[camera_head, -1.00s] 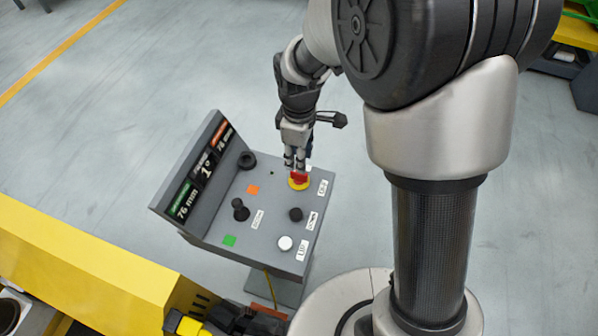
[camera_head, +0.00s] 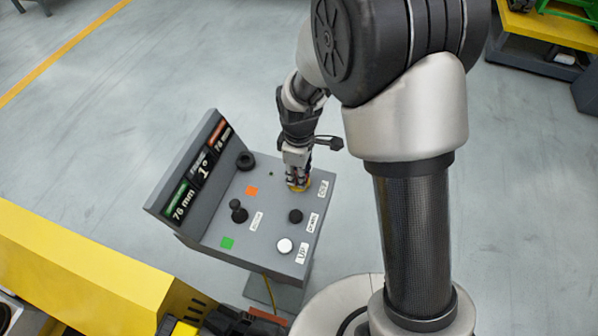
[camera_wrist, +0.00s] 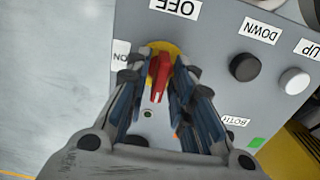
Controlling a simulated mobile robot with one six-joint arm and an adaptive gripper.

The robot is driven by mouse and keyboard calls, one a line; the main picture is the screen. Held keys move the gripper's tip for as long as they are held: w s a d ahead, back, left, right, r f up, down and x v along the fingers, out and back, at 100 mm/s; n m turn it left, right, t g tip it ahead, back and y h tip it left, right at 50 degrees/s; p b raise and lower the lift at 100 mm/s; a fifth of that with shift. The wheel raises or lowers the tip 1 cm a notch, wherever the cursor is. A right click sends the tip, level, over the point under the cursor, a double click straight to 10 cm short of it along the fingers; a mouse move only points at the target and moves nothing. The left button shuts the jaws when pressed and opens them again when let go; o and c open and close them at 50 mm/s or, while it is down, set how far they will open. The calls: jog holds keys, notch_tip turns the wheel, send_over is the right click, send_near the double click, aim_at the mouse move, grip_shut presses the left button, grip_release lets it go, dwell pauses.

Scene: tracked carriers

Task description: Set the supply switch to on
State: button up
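The supply switch is a red handle (camera_wrist: 160,75) on a yellow round plate (camera_wrist: 162,48), set in a grey control panel. In the wrist view an OFF label (camera_wrist: 176,7) lies above the plate and an ON label (camera_wrist: 121,54) to its left. The handle runs nearly up and down in that view, in line with the OFF label. My gripper (camera_wrist: 161,68) is down at the switch, its fingers on either side of the handle and apart from each other. In the head view my gripper (camera_head: 297,179) covers most of the handle; the plate's yellow edge (camera_head: 299,188) shows.
The panel (camera_head: 270,225) also carries a black DOWN button (camera_head: 295,216), a white UP button (camera_head: 285,246), a black joystick (camera_head: 238,211) and a display (camera_head: 190,178). A yellow beam (camera_head: 80,265) stands at lower left. Floor beyond the panel is clear.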

grip_shut()
jog(key=shift+m, duration=0.3)
jog(key=m+p, duration=0.1)
jog(key=m, duration=0.1)
jog(key=shift+m, duration=0.4)
jog(key=m, duration=0.4)
jog(key=shift+m+p, duration=0.3)
jog(key=shift+p, duration=0.1)
jog(key=m, duration=0.5)
jog(key=shift+p, duration=0.4)
jog(key=m, duration=0.4)
jog(key=shift+m, duration=0.3)
jog(key=shift+o, duration=1.4)
grip_release()
